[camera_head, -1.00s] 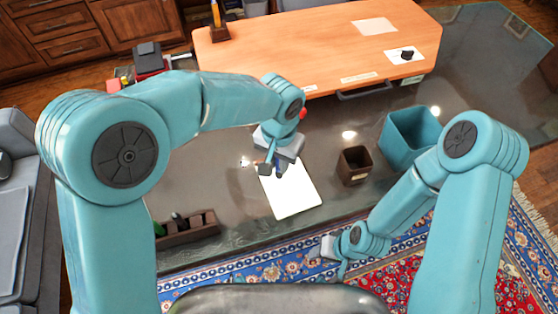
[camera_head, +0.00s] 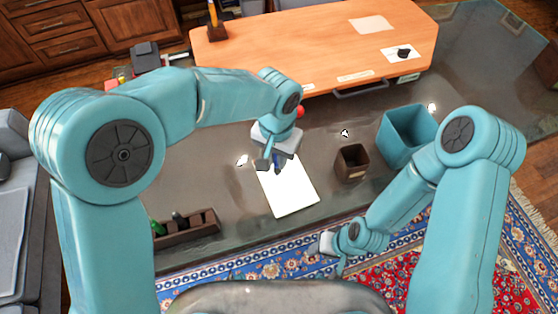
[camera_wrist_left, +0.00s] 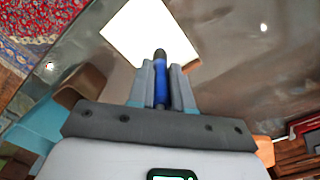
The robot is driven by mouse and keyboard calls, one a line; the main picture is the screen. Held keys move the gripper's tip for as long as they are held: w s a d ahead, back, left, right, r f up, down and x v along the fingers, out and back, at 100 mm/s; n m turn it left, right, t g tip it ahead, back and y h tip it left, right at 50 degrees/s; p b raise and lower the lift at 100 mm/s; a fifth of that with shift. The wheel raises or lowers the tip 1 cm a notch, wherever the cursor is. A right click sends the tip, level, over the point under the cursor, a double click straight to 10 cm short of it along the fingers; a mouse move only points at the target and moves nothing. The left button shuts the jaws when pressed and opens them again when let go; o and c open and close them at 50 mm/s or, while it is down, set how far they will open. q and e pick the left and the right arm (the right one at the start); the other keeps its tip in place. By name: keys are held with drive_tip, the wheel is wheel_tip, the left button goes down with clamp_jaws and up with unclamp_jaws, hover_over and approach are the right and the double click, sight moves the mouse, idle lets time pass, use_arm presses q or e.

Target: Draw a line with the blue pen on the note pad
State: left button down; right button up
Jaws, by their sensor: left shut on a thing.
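The white note pad (camera_head: 289,190) lies on the dark glossy table in front of me; it also shows at the top of the left wrist view (camera_wrist_left: 150,28). My left gripper (camera_head: 274,165) is over the pad's far end. It is shut on the blue pen (camera_wrist_left: 161,82), whose dark end points toward the pad. In the head view the pen (camera_head: 278,166) is mostly hidden by the gripper. I cannot tell whether its tip touches the pad. My right gripper (camera_head: 334,246) hangs low at the near table edge, over the rug; its jaws are too small to read.
A brown cup (camera_head: 351,164) and a teal bin (camera_head: 408,137) stand right of the pad. A brown tray (camera_head: 186,232) with dark and green items is at the near left. An orange-topped desk (camera_head: 300,50) stands behind.

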sight(278, 172)
use_arm(q)
drive_tip(key=shift+f+b, duration=2.25)
drive_tip(key=shift+f, duration=0.85)
drive_tip(key=shift+f+b, duration=0.5)
drive_tip(key=shift+f, duration=0.1)
drive_tip(key=shift+d, duration=0.1)
drive_tip(key=shift+w+d+r, duration=0.1)
drive_tip(key=shift+w+d, duration=0.15)
drive_tip(key=shift+d, duration=0.35)
drive_tip(key=shift+w+p, duration=0.1)
drive_tip(key=shift+p, duration=0.2)
drive_tip(key=shift+w+d, duration=0.2)
drive_tip(key=shift+d, duration=0.4)
drive_tip(key=shift+d, duration=0.1)
drive_tip(key=shift+w+d+p, duration=0.25)
drive_tip(key=shift+d+p, duration=0.1)
drive_tip(key=shift+d, duration=0.25)
